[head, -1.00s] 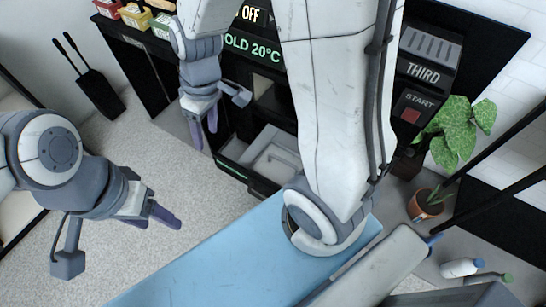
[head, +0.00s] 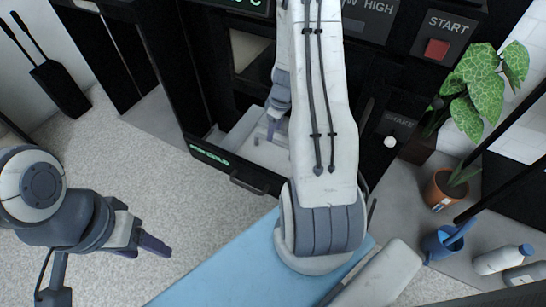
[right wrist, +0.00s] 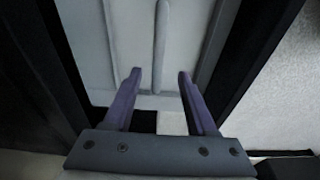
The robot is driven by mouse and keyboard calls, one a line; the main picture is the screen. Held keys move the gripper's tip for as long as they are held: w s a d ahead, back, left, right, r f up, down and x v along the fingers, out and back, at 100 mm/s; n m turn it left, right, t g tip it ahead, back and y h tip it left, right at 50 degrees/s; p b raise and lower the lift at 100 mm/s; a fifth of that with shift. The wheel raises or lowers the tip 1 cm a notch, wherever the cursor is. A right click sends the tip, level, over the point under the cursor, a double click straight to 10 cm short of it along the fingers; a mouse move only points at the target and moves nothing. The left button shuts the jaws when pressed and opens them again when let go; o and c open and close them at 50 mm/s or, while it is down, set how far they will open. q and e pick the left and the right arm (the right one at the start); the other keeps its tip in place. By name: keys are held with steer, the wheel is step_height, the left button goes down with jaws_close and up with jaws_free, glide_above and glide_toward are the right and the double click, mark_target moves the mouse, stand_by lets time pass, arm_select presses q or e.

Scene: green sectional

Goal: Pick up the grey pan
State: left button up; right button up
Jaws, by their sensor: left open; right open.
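No object shows clearly as a grey pan. A light grey, tray-like piece (head: 248,128) lies in the low open compartment of the black machine; I cannot tell whether it is the pan. In the right wrist view a pale grey ridged surface (right wrist: 135,45) lies beyond the fingers. My right gripper (head: 272,128) is at that compartment, partly hidden by my arm. Its purple fingers are apart with nothing gripped, as the right wrist view (right wrist: 160,95) shows. My left gripper (head: 150,246) is open and empty over the carpet at left.
The black machine (head: 190,75) with a red start button fills the back; the compartment has a front handle (head: 248,184). A dark dustpan (head: 60,88) leans at the left wall. Carpet at left is clear.

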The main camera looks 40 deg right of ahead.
mark_target(273, 143)
steer(key=f, duration=0.1)
steer(key=f+b, duration=0.1)
steer(key=f, duration=0.1)
steer(key=f+b, duration=0.1)
steer(key=shift+w+a+f, duration=0.15)
steer(key=shift+w+f, duration=0.15)
steer(key=f+b, duration=0.2)
steer(key=f, duration=0.1)
steer(key=f+b, duration=0.1)
steer(key=f, duration=0.1)
steer(key=shift+w, duration=0.3)
steer(key=shift+r, duration=0.15)
jaws_close()
stand_by(0.5)
